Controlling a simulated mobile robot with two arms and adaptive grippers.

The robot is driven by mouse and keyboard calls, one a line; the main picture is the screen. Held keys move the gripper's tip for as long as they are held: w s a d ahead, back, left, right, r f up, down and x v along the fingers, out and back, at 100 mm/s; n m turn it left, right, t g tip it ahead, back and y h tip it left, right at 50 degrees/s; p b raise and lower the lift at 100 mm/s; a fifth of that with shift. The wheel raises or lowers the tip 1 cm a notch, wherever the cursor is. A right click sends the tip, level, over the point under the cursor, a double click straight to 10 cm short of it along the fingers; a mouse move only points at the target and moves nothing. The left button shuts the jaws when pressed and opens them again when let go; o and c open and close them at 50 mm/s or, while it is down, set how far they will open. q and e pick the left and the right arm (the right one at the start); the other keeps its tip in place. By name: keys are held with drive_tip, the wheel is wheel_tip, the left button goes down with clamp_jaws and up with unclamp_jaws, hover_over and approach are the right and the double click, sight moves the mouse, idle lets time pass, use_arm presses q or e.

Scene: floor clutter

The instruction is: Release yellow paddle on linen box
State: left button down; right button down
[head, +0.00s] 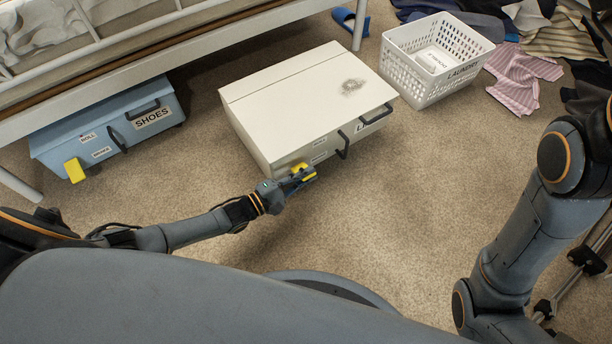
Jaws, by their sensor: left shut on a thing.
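The linen box (300,95) is a large white box with a closed lid on the carpet in the middle of the head view. Its front has small labels, a dark handle and a larger label partly hidden by the handle. My left gripper (303,176) is at the lower left end of the box's front and is shut on a yellow paddle (299,168). The fingers hide much of the paddle, and I cannot tell whether it touches the box. My right arm shows at the right, but its gripper is out of view.
A blue shoes box (95,125) with another yellow paddle (74,170) on its front stands partly under the bed (150,50). A white laundry basket (405,72) stands behind right, near scattered clothes (520,75). Carpet in front of the linen box is clear.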

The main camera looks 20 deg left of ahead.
idle(0.4)
use_arm(q)
drive_tip(key=c, duration=1.4)
unclamp_jaws()
drive_tip(key=shift+a, duration=0.1)
drive_tip(key=v, duration=1.2)
